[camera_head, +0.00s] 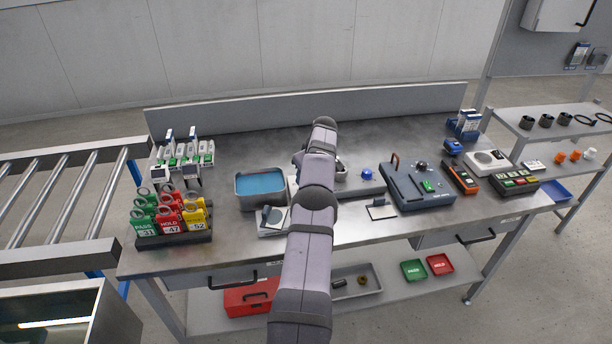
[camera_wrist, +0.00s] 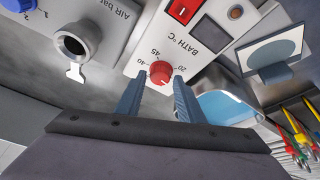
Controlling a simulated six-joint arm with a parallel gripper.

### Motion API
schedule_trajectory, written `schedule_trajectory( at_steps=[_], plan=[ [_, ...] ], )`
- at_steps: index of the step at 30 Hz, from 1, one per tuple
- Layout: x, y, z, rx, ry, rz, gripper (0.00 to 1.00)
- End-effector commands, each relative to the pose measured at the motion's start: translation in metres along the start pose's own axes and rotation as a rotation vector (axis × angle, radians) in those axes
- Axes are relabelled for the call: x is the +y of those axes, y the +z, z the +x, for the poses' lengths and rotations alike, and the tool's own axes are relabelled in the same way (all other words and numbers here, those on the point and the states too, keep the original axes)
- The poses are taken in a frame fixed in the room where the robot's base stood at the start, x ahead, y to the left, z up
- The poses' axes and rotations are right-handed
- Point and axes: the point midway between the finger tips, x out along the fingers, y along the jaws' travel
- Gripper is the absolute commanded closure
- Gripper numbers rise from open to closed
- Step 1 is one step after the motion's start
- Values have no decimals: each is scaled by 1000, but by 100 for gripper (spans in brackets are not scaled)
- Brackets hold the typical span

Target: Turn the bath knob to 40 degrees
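The red bath knob (camera_wrist: 161,73) sits on a light panel (camera_wrist: 199,52) marked "BATH °C" in the wrist view. Scale marks 40 and 45 are on its left side and 20 on its right; its pointer setting is too small to read surely. My gripper (camera_wrist: 160,78) is open, with one finger on each side of the knob. I cannot tell whether the fingers touch it. The bath (camera_wrist: 230,107), a basin of blue liquid, lies right of the fingers. It also shows in the head view (camera_head: 260,184). There, my arm hides the knob and the gripper.
The panel carries a red switch (camera_wrist: 183,10) and a dark display. A grey "AIR bar" unit (camera_wrist: 95,28) with a blue knob (camera_wrist: 18,5) stands to the left. In the head view, a rack of coloured tags (camera_head: 172,238) stands left and a blue-grey fixture (camera_head: 418,192) right.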

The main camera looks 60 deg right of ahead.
Motion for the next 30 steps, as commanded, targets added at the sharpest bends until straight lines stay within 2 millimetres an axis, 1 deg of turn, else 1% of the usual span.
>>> schedule_trajectory(
  at_steps=[3, 10, 23, 26, 27, 30],
  plan=[
    [0, 0, 6, 0, 0, 0, 65],
    [-1, 1, 12, 0, 0, 0, 65],
    [-1, 2, 13, 0, 0, 0, 65],
    [-1, 2, 13, 0, 0, 0, 87],
    [-1, 2, 13, 0, 0, 0, 95],
    [-1, 2, 13, -1, 0, 0, 95]
  ],
)
